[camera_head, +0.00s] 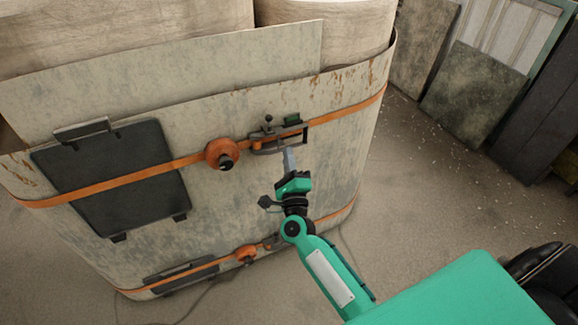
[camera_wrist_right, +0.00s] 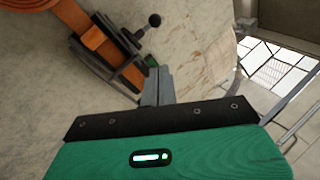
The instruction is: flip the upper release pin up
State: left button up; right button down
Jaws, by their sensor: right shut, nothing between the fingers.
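The upper release pin, a small dark pin with a round knob (camera_head: 268,119), stands on the upper buckle (camera_head: 280,140) of the upper orange strap. In the right wrist view the pin's black ball knob (camera_wrist_right: 155,20) sticks out at the side of the buckle (camera_wrist_right: 112,60). My right gripper (camera_head: 288,151) is just below the buckle, its grey fingers shut with nothing between them. In the right wrist view the closed fingers (camera_wrist_right: 158,72) are near the buckle's end, below the knob. Whether they touch the buckle I cannot tell. My left gripper is not in view.
The upper orange strap (camera_head: 120,181) runs around a large worn container (camera_head: 180,105), with an orange reel (camera_head: 222,154) left of the buckle. A dark panel (camera_head: 110,175) is on the left. A lower strap (camera_head: 195,269) has its own reel. Open floor (camera_head: 440,190) lies at right.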

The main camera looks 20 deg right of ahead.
aim_at(276, 132)
jog(key=w+r, duration=0.1)
jog(key=w, duration=0.1)
jog(key=w+r, duration=0.1)
jog(key=w, duration=0.1)
jog(key=w+r, duration=0.1)
jog(key=w, duration=0.1)
jog(key=shift+w+a+r+p, duration=0.3)
jog(key=shift+a+r+p, duration=0.05)
jog(key=shift+r+p, duration=0.05)
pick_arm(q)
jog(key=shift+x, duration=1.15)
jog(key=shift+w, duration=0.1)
